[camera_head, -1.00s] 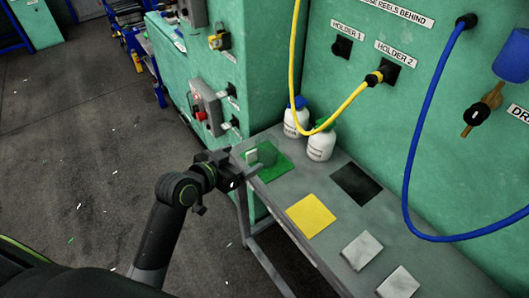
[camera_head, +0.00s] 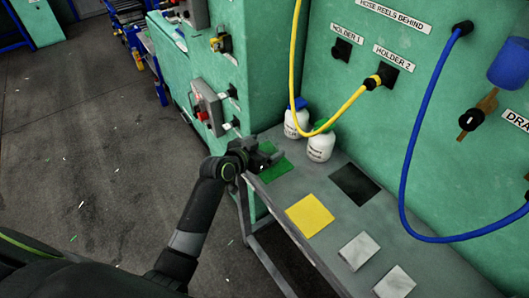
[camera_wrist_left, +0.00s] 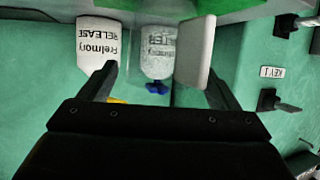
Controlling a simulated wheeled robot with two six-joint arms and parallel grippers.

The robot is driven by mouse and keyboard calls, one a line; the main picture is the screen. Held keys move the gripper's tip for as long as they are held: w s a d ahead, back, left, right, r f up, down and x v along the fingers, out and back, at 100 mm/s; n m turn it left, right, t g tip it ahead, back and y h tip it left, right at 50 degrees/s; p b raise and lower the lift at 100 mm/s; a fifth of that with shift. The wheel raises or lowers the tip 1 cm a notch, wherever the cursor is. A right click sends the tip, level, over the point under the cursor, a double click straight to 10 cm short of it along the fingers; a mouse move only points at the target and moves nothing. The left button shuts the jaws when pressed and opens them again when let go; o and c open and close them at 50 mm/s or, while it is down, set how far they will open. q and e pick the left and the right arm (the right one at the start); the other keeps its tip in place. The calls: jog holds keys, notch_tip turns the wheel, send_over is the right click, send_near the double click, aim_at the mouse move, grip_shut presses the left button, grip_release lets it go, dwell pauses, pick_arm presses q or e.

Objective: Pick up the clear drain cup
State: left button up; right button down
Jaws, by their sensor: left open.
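My left gripper (camera_head: 274,157) is open over the green mat (camera_head: 284,168) at the far left end of the grey bench, and it hides part of the mat. The clear drain cup cannot be made out in the head view now. In the left wrist view, an upright pale slab (camera_wrist_left: 195,52) shows beside the right-hand finger, near the open fingers (camera_wrist_left: 163,82). A greyish, dimmed area lies between the fingers, over the blue-capped bottle; I cannot tell whether that is the clear cup. My right gripper is not in view.
A blue-capped bottle (camera_head: 296,122) and a green-capped bottle (camera_head: 320,146) stand close behind the gripper. Yellow (camera_head: 311,215) and black (camera_head: 355,184) mats and two pale squares (camera_head: 360,250) lie along the bench. A yellow hose (camera_head: 345,108) hangs above. The green machine wall (camera_head: 400,130) closes the back.

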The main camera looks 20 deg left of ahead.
pick_arm(q)
jog(key=shift+w+d+f, duration=0.15)
jog(key=shift+w, duration=0.2)
jog(key=shift+c, duration=0.4)
jog(key=c, duration=0.9)
jog(key=shift+c, duration=0.3)
